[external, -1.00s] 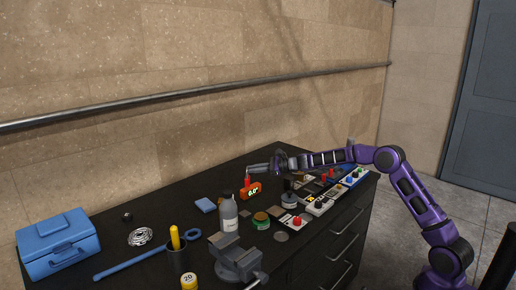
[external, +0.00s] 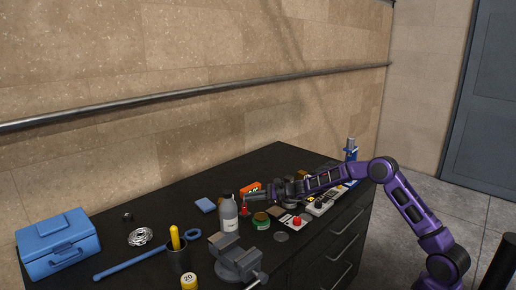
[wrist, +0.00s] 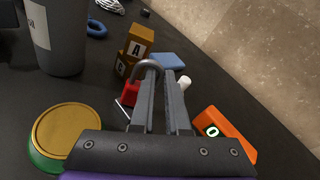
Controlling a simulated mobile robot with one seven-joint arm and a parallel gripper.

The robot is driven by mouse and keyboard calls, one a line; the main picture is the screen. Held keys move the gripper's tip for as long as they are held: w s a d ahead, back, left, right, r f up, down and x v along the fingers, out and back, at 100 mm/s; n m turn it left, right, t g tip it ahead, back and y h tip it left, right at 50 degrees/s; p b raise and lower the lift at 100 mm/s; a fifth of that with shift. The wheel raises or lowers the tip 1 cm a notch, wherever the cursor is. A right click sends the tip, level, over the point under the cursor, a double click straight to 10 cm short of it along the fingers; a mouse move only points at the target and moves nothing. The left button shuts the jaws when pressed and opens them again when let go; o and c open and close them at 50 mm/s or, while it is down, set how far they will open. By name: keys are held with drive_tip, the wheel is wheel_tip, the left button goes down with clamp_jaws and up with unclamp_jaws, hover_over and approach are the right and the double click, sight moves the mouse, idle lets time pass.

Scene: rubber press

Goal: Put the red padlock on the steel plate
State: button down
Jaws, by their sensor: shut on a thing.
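The red padlock (external: 244,211) hangs at my gripper (external: 248,198), beside the grey bottle, in the external view. In the wrist view my gripper (wrist: 161,78) has its two fingers close together. The padlock's grey shackle arches at the fingertips, and its red body (wrist: 129,94) shows to the left of the fingers, partly hidden. I cannot tell whether the padlock touches the bench. A flat grey disc (external: 281,236) and a flat brownish-grey square (external: 276,211) lie on the bench; I cannot tell which, if either, is the steel plate.
The bottle (external: 228,213) and the green tin with a gold lid (wrist: 66,132) stand close to my gripper. An orange device (wrist: 226,133) is on its right in the wrist view. Lettered blocks (wrist: 140,43) are beyond the fingertips. A vise (external: 238,259) stands at the bench front.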

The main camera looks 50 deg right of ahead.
drive_tip(key=shift+f, duration=0.15)
drive_tip(key=c, duration=0.9)
unclamp_jaws()
drive_tip(key=shift+r, duration=0.25)
drive_tip(key=v, duration=1.2)
